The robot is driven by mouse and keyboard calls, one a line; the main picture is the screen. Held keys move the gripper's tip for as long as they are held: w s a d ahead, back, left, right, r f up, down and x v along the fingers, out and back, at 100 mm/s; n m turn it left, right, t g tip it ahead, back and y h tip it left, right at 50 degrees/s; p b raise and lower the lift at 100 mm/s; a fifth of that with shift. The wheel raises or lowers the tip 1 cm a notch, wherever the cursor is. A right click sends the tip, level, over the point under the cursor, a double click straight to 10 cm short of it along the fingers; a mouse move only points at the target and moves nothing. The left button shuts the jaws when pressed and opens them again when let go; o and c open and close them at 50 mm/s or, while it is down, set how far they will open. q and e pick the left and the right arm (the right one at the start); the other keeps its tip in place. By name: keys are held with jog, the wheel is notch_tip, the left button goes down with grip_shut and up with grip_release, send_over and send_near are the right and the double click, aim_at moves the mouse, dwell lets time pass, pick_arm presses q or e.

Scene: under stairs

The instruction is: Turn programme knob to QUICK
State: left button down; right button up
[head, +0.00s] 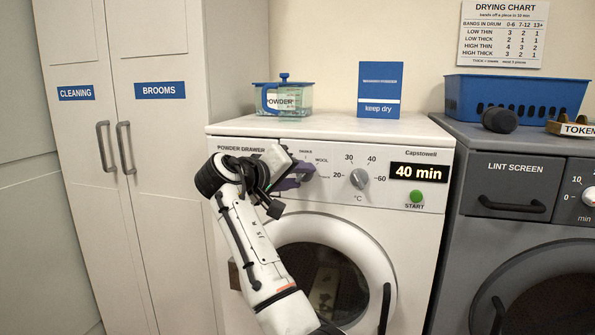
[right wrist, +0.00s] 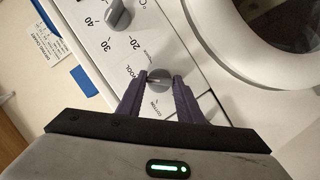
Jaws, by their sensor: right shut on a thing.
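In the right wrist view the grey round knob (right wrist: 158,77) sits between my two purple fingertips. The label WOOL is readable beside it, and another label that looks like COTTON; QUICK is not readable. A pale mark on the knob points toward the left of that view. My right gripper (head: 304,172) is shut on the knob, and it also shows in the right wrist view (right wrist: 160,80). The machine's display (head: 419,173) reads 40 min. My left gripper is not in view.
The temperature knob (head: 359,178) and green START button (head: 416,196) are right of my gripper. The powder drawer (head: 240,146) is left of it, the round door (head: 330,265) below. A powder box (head: 285,100) and a blue keep dry card (head: 380,90) stand on top.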

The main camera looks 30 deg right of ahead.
jog(key=m+y+p, duration=0.1)
jog(key=m, duration=0.1)
jog(key=m+t+y, duration=0.1)
jog(key=m, duration=0.1)
jog(key=shift+s+r+t+p, duration=0.1)
jog(key=shift+r+t+p, duration=0.1)
jog(key=shift+t+p, duration=0.15)
jog(key=m, duration=0.1)
jog(key=m+t+y+p, duration=0.1)
jog(key=shift+s+d+m+y, duration=0.1)
jog(key=shift+d+m+y, duration=0.1)
jog(key=shift+m+y, duration=0.1)
jog(key=shift+m+t, duration=0.45)
jog(key=shift+m, duration=0.15)
jog(key=shift+y, duration=0.3)
jog(key=o, duration=1.1)
